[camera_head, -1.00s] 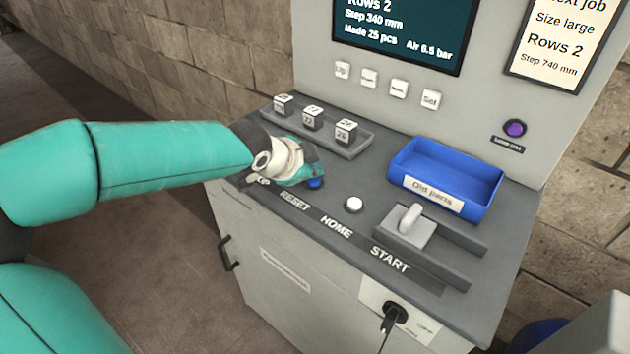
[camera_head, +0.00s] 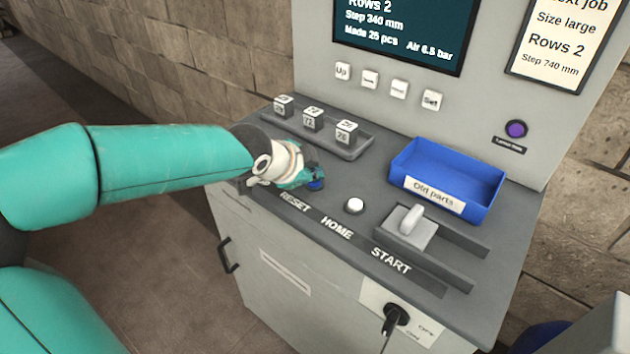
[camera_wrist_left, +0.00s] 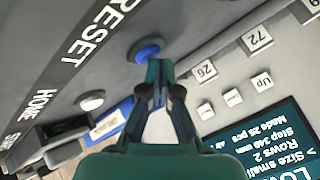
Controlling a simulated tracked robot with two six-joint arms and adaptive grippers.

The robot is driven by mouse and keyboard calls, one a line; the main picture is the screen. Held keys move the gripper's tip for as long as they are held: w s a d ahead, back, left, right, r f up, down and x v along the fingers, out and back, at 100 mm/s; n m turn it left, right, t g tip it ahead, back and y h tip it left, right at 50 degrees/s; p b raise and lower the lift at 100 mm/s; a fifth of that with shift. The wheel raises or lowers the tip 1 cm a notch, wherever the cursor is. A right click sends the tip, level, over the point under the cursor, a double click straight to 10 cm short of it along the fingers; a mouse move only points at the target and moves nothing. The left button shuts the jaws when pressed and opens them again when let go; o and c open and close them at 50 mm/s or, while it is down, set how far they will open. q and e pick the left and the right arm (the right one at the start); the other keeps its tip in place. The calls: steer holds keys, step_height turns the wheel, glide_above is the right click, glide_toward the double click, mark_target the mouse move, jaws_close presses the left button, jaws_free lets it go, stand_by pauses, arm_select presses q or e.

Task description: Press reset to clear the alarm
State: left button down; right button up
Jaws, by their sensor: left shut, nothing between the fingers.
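The blue reset button (camera_head: 316,185) sits on the sloping grey console above the RESET label (camera_head: 294,203), partly covered by my left gripper. My left gripper (camera_head: 308,178) is shut and empty, its fingertips right at the button. In the left wrist view, the fingertips (camera_wrist_left: 158,66) point at the blue button (camera_wrist_left: 146,48) and overlap its near edge. I cannot tell whether they touch it or whether it is pressed in. My right gripper is not in view.
A white button (camera_head: 354,205) sits right of the reset button. Behind are a tray (camera_head: 345,153) with numbered blocks and a blue bin (camera_head: 480,208) labelled Old parts. A sliding handle (camera_head: 410,220) stands at right. The screen (camera_head: 405,30) is partly cut off.

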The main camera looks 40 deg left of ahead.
mark_target(313, 183)
arm_select(q)
steer(key=shift+f, duration=0.15)
stand_by(0.3)
steer(key=shift+r+p, duration=0.65)
steer(key=shift+r, duration=0.25)
step_height(313, 183, up, 5)
steer(key=p, duration=0.4)
stand_by(0.6)
